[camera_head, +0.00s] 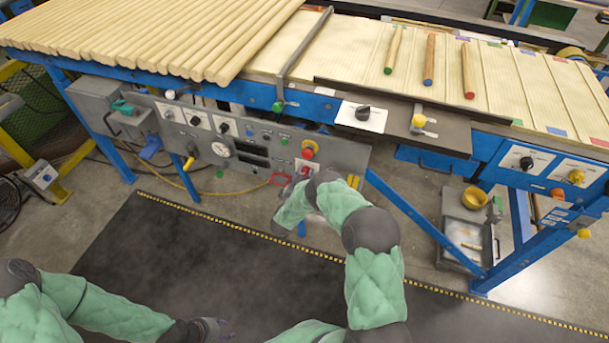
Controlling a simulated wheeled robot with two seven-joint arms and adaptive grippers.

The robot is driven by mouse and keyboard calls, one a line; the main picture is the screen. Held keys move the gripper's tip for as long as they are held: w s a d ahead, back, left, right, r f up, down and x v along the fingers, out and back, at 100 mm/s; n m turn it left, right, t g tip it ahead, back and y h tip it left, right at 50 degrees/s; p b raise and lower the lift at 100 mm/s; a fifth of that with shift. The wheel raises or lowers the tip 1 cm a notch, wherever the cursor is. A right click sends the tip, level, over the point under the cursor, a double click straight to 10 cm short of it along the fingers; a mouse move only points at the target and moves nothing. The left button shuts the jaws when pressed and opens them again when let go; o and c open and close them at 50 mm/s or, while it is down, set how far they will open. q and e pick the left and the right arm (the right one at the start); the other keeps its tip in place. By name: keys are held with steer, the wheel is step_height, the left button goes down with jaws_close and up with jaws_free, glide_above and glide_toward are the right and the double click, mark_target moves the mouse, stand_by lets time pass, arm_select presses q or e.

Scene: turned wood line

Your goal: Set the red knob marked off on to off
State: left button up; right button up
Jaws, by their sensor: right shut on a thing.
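The red knob (306,171) sits on a white plate (299,163) on the grey control panel, just below a red and yellow button (308,150). My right gripper (306,178) is at the panel and shut on the knob. The gripper and wrist hide most of the knob, so its pointer and the off and on marks cannot be read. My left gripper (212,328) is low in the picture over the dark mat, far from the panel. Its fingers are too small and dark to tell whether they are open.
Black knobs, a gauge (221,149) and displays fill the panel's left part. Another black knob (363,113) and a yellow one (418,120) sit above right. Wooden rods lie on the line. A blue brace (420,220) slants at right. The dark mat (220,245) is clear.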

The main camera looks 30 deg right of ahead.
steer(key=n, duration=0.5)
steer(key=shift+w+a+r, duration=0.15)
steer(key=shift+w+a, duration=0.05)
steer(key=shift+w, duration=0.1)
steer(key=shift+n, duration=0.3)
steer(key=o, duration=0.9)
steer(key=shift+o, duration=1.2)
steer(key=shift+a+f, duration=0.1)
steer(key=shift+f, duration=0.1)
steer(key=shift+s, duration=0.15)
steer(key=v, duration=1.1)
steer(key=shift+s+a, duration=0.25)
